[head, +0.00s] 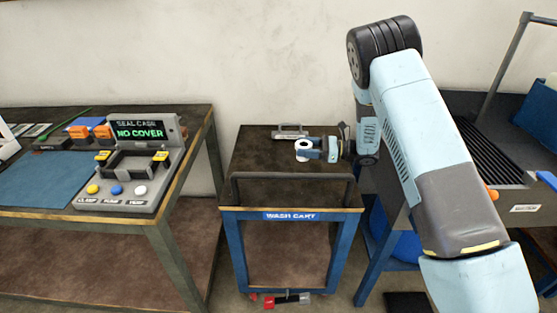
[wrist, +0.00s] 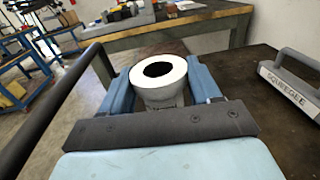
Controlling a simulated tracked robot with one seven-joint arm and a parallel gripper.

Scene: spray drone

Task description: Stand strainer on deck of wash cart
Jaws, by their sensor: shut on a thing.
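The strainer is a white ring-topped piece (head: 304,146) over the wash cart in the head view. In the wrist view the strainer (wrist: 158,76) sits between the two blue fingers with its dark round opening showing. My gripper (head: 312,149) is shut on it, reaching in from the right. The wash cart (head: 290,215) is blue-framed with a dark deck (head: 258,153) and a front handle bar. The strainer looks upright, low over the deck. I cannot tell whether its base touches the deck, as my gripper hides it.
A grey squeegee (head: 289,131) lies at the back of the deck; it is at right in the wrist view (wrist: 292,75). The cart's handle bar (wrist: 55,115) runs along the left there. A workbench with a seal case (head: 130,165) reading "NO COVER" stands left. The deck's left side is clear.

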